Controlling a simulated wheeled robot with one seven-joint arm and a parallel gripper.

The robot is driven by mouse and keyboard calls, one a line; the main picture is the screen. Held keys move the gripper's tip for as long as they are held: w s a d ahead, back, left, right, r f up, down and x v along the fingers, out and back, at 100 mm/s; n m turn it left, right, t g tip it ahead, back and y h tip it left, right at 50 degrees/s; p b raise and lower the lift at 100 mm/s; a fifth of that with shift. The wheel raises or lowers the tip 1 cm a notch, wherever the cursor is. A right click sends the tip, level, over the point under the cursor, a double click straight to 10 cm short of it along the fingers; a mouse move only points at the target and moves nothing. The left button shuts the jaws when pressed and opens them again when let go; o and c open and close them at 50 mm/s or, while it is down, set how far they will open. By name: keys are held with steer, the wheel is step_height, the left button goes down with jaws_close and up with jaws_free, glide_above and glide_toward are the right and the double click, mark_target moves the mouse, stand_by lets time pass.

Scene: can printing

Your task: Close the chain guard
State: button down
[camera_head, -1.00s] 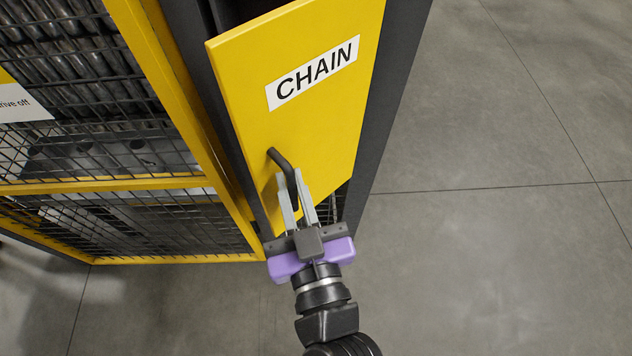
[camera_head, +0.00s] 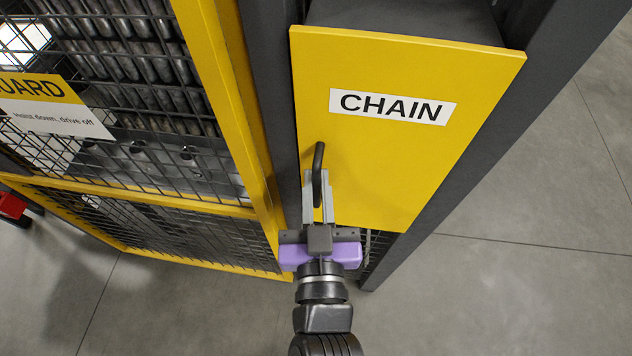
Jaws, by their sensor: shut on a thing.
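The chain guard (camera_head: 400,165) is a flat yellow door with a white "CHAIN" label (camera_head: 392,106), mounted on a dark grey housing. Its black bar handle (camera_head: 318,158) is near the door's left edge, low down. My gripper (camera_head: 318,187), with grey fingers and a purple body, reaches up from below and is shut on the handle. The fingers cover the handle's lower part. The door stands at a slant to the housing, with dark housing showing above it; how wide the gap is at its left edge I cannot tell.
A yellow-framed mesh guard (camera_head: 225,100) with metal rollers behind it stands close on the left, beside the handle. A dark post (camera_head: 480,170) runs along the door's right. Bare concrete floor (camera_head: 540,270) lies to the right. A red object (camera_head: 12,207) shows at far left.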

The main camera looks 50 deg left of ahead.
steer(key=shift+w+a, duration=0.15)
steer(key=shift+a, duration=0.15)
steer(key=c, duration=1.7)
jaws_free()
steer(key=shift+a, duration=0.1)
steer(key=shift+c, duration=0.2)
steer(key=b+v, duration=0.3)
steer(key=v, duration=0.5)
steer(key=shift+w, duration=0.15)
